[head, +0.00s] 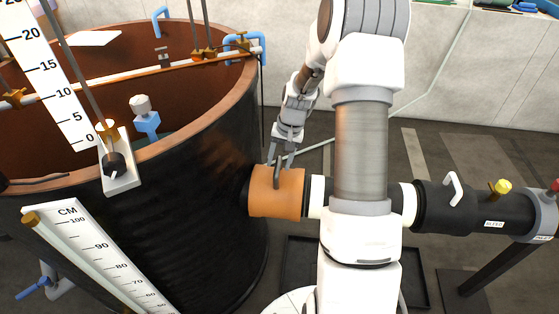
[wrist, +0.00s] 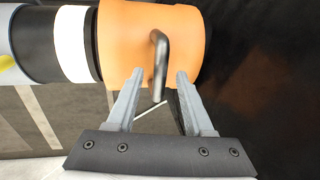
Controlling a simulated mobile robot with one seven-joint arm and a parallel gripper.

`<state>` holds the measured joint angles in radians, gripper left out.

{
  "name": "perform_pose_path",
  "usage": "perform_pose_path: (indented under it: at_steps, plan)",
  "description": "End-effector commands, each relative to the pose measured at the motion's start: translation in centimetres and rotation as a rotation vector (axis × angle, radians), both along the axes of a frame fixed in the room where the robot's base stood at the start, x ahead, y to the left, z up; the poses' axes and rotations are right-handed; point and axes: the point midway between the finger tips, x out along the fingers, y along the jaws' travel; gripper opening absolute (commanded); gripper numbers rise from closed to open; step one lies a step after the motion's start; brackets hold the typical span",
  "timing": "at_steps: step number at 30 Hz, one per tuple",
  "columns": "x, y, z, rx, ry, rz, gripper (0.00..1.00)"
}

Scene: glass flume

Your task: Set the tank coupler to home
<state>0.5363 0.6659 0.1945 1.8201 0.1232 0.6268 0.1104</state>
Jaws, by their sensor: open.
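The tank coupler looks to be the orange sleeve (head: 275,195) on the pipe where it meets the dark round tank (head: 185,215). A bent metal handle (head: 279,170) stands up from the sleeve. In the wrist view the orange sleeve (wrist: 118,40) fills the upper middle, and its grey handle (wrist: 158,62) hangs between the fingers. My gripper (head: 281,162) is open at the handle. In the wrist view my gripper (wrist: 160,76) has one finger on each side of the handle, with gaps visible. I cannot tell whether either finger touches the sleeve.
A white band and black pipe (head: 455,207) with a yellow knob (head: 500,187) run right from the sleeve. My arm hides part of the pipe. A tall CM scale (head: 100,260) stands at the tank's front left. Dark floor lies behind the pipe.

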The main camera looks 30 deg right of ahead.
Motion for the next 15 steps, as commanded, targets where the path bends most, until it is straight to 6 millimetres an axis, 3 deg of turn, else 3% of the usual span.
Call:
perform_pose_path:
  at_steps: [1, 9, 15]
  plan:
    - [-0.01, 0.00, 0.01, 0.000, 0.000, 0.000, 0.52]
    - [0.00, -0.01, 0.04, 0.000, 0.000, 0.000, 0.03]
    - [-0.01, -0.01, 0.05, 0.000, 0.000, 0.000, 0.00]
